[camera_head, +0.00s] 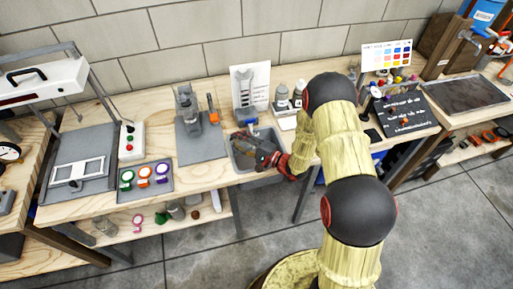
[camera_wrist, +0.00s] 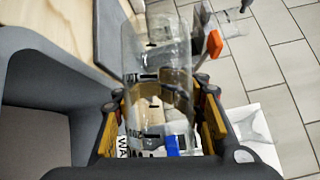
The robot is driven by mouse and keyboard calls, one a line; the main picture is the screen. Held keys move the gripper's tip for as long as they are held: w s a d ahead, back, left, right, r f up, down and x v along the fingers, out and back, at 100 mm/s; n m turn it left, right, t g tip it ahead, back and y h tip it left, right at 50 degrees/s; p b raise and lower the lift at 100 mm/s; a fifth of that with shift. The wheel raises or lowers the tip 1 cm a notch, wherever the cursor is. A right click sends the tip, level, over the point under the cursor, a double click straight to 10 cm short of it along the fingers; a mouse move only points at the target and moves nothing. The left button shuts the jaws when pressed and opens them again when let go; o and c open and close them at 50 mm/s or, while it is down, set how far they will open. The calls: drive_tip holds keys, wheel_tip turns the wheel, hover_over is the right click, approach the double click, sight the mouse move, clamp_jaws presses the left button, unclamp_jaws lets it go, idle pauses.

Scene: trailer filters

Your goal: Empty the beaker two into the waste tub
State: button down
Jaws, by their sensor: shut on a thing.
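A clear glass beaker (camera_wrist: 158,65) with dark markings is between the fingers of my gripper (camera_wrist: 160,115) in the wrist view. My gripper is shut on it. Which numbered beaker it is and whether liquid is inside, I cannot tell. In the head view my gripper (camera_head: 266,152) is over the grey waste tub (camera_head: 238,164), and the beaker is hard to make out there. In the wrist view a large grey tub wall (camera_wrist: 75,62) lies left of the beaker. My gripper hides part of the tub's inside.
A grey mat with a metal stand (camera_head: 187,105) and an orange part is left of the tub. A white sign (camera_head: 250,82) and small bottles (camera_head: 282,97) stand behind it. Rings (camera_head: 145,178) lie on a tray further left. A black board (camera_head: 405,112) is at right.

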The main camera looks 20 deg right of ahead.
drive_tip(key=shift+w+d+r+m, duration=0.1)
drive_tip(key=shift+d+r+m, duration=0.1)
drive_tip(key=shift+r+m, duration=0.25)
idle(0.4)
drive_tip(key=shift+w+d+r+m+t+p, duration=0.1)
drive_tip(key=shift+d+r+m+t+p, duration=0.15)
drive_tip(key=shift+r+m+p, duration=0.25)
drive_tip(key=shift+d+r+m+t+p, duration=0.1)
drive_tip(key=shift+r+m+t+p, duration=0.2)
drive_tip(key=shift+r+p, duration=0.25)
drive_tip(key=shift+w+d+r+m+t+y+p, duration=0.1)
drive_tip(key=shift+d+r+m+t+y+p, duration=0.15)
drive_tip(key=shift+m, duration=0.4)
drive_tip(key=shift+w+d+r+m+t+y, duration=0.1)
drive_tip(key=shift+d+m+t, duration=0.2)
drive_tip(key=shift+m, duration=0.35)
drive_tip(key=shift+w+d+r+m+t+y+p, duration=0.1)
drive_tip(key=shift+d+r+m+t+y+p, duration=0.2)
drive_tip(key=shift+m, duration=0.35)
idle(1.1)
idle(0.8)
